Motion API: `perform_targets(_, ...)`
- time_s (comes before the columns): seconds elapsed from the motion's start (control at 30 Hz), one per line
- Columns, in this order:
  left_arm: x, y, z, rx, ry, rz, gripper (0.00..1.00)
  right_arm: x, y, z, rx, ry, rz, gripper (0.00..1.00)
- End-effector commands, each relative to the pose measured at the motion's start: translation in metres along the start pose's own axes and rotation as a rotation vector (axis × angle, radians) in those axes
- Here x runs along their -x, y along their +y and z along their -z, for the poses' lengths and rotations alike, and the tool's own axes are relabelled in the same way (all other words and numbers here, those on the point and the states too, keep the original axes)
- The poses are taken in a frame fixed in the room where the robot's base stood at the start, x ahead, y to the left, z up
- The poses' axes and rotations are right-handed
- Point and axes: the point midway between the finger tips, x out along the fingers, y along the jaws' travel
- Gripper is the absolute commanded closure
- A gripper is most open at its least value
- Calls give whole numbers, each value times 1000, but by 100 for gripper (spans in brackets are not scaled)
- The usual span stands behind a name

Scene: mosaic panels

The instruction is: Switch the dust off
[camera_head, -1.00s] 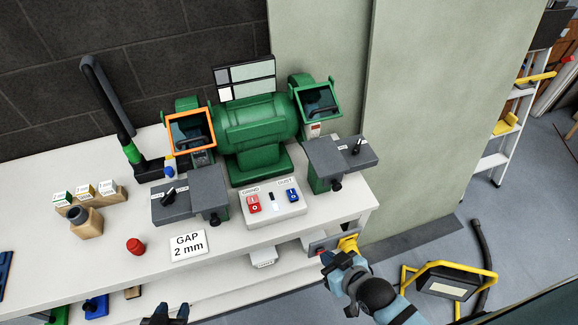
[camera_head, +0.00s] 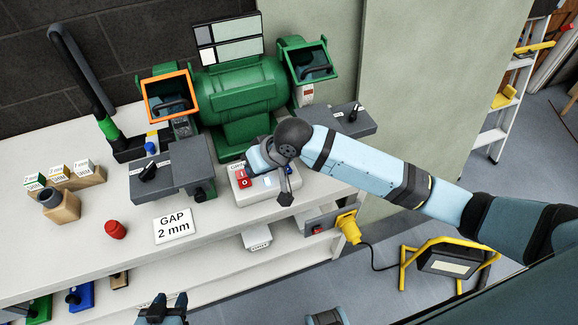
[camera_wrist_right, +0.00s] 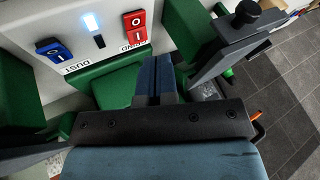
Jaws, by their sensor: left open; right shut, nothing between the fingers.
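The switch box (camera_head: 262,194) stands on the white bench in front of the green grinder. In the right wrist view, upside down, its blue DUST switch (camera_wrist_right: 53,50) is left of the red GRIND switch (camera_wrist_right: 135,31), with a lit lamp (camera_wrist_right: 92,22) between them. I cannot tell which side of either switch is pressed. My right gripper (camera_wrist_right: 156,66) is shut and empty, apart from the switches on the grinder side. My left gripper (camera_head: 164,306) is open and empty before the bench.
The green grinder (camera_head: 238,95) has grey tool rests on both sides close to the box. A yellow plug (camera_head: 347,226) sits at the bench's right end.

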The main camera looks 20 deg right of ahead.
Motion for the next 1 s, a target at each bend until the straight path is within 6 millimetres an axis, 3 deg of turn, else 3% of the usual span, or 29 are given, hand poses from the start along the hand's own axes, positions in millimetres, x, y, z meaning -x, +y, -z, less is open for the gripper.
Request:
perform_targets(0.17, -12, 0, -15, 6, 0, -1, 57, 13, 22, 21, -30, -110, -118, 100)
perform_targets(0.53, -25, 0, -31, 15, -4, -5, 57, 66, 71, 51, -153, -265, -399, 100)
perform_targets(0.7, -26, 1, -30, 17, 1, -6, 57, 80, 80, 56, -184, -288, -459, 100)
perform_targets(1.0, -26, 1, -31, 18, -1, -6, 57, 83, 82, 57, -192, -294, -471, 100)
